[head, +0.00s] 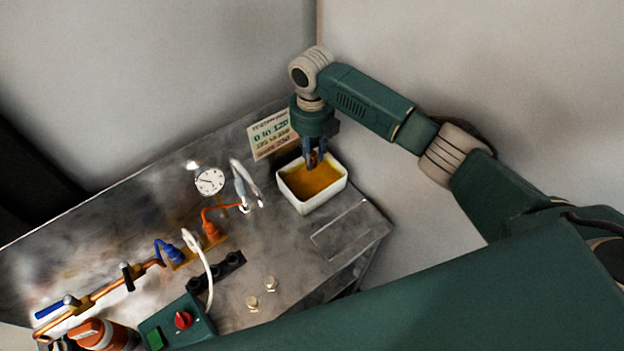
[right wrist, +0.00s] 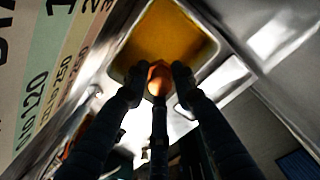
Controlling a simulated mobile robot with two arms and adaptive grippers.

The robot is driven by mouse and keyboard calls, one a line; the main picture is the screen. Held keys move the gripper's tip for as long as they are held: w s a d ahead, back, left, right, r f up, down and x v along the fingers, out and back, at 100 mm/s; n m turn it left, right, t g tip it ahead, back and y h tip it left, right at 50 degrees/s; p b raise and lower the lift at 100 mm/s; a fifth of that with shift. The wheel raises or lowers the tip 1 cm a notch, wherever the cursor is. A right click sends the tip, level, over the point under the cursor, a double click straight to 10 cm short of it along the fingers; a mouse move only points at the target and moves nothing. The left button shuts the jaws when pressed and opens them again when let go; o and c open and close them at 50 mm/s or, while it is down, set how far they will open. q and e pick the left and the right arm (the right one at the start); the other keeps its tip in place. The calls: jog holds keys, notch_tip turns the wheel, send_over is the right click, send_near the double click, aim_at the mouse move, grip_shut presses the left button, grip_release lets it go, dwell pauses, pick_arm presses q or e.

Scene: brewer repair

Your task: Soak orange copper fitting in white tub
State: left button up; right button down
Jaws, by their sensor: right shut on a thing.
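The white tub (head: 318,202) stands at the back right of the metal bench and holds amber liquid (head: 310,185). It also shows in the right wrist view, with its amber liquid (right wrist: 172,38) ahead of the fingers. My right gripper (head: 314,160) points down over the back part of the tub. It is shut on the orange copper fitting (right wrist: 159,79), which sits between the fingertips. In the head view only a small orange bit of the fitting (head: 314,157) shows. I cannot tell whether it touches the liquid. My left gripper is not in view.
A printed colour chart (head: 273,134) stands behind the tub, against its left side. A round gauge (head: 209,181), a white hose (head: 242,185), orange and blue fittings and a green control box (head: 178,325) are to the left. Bare bench with a clear plate (head: 342,230) lies in front.

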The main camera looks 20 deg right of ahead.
jog(key=shift+r, duration=2.1)
jog(key=shift+s+f, duration=0.15)
